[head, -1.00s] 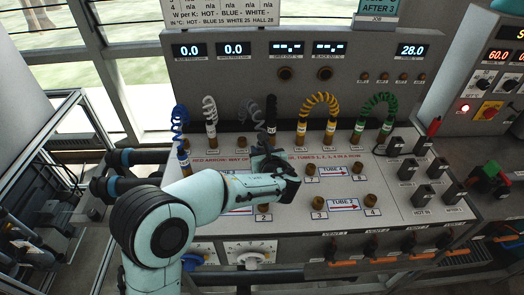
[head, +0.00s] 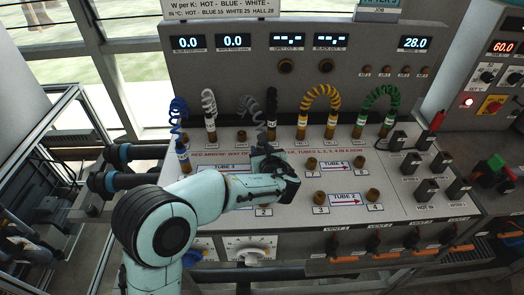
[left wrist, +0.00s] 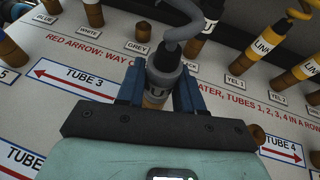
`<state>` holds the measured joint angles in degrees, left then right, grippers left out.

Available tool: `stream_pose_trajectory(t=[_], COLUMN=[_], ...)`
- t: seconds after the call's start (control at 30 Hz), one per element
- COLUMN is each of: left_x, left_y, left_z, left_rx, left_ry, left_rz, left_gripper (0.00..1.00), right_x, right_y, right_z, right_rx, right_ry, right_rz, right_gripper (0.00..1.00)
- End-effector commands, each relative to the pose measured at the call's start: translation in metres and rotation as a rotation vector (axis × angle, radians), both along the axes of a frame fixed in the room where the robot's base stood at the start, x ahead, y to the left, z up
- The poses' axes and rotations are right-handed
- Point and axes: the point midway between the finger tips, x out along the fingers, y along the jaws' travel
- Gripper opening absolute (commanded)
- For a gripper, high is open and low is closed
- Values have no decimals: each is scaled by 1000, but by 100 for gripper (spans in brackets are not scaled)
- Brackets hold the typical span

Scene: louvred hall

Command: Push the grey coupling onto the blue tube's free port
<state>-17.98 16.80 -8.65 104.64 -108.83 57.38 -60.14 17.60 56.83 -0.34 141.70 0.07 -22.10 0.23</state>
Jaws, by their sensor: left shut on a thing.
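My left gripper (head: 268,158) is above the sloping panel in the head view. The blue coiled hose (head: 176,112) ends in a coupling at the panel's left. I cannot tell which port is the blue tube's free one. My right gripper is not in view.
Bare brass ports (head: 311,163) stand by the tube arrows. White (head: 210,108), black (head: 271,104), yellow (head: 320,94) and green (head: 382,97) hoses stand along the back row. Several black blocks (head: 411,166) stand at the right.

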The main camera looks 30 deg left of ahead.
Motion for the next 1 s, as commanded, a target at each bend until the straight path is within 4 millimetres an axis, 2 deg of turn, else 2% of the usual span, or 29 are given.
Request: stream_pose_trajectory(t=[0.1,0.13,0.2,0.23,0.57,1.0], left_x=[0,0,0,0,-1,-22], left_y=[0,0,0,0,-2,-22], left_z=[1,1,1,1,4,49], left_rx=[1,1,1,1,0,-1], left_ry=[-1,-1,-1,-1,0,-2], left_rz=[0,0,0,0,-1,-1], left_gripper=[0,40,62,66,66,66], right_x=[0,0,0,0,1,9], right_y=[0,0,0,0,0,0], right_z=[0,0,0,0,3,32], right_rx=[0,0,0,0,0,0], right_ry=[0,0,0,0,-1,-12], right_rz=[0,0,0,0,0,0], right_gripper=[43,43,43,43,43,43])
